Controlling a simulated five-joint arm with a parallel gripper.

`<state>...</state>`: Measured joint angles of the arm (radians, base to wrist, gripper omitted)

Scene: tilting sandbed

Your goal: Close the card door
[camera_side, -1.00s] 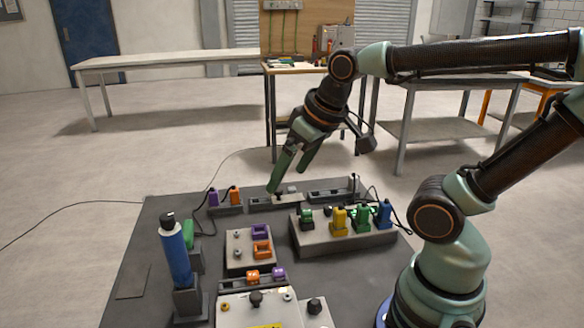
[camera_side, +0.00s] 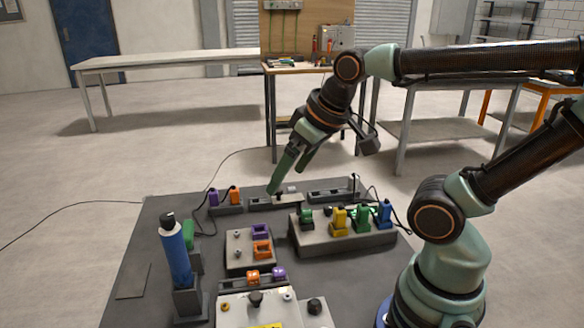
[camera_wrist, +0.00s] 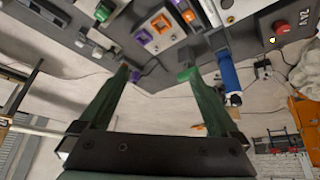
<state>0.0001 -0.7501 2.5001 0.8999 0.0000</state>
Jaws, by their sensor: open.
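My gripper (camera_side: 286,180) is open and empty, pointing down at the back edge of the dark board. One green fingertip is at the low grey middle block (camera_side: 276,201) of the back row. I cannot tell whether it touches the block. In the wrist view the two fingers of my gripper (camera_wrist: 155,75) stand apart with nothing between them. I cannot make out for certain which part is the card door.
A purple and an orange plug stand back left. A grey socket block (camera_side: 345,240) with coloured plugs stands right of centre. A blue cylinder (camera_side: 176,258) stands upright at the left.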

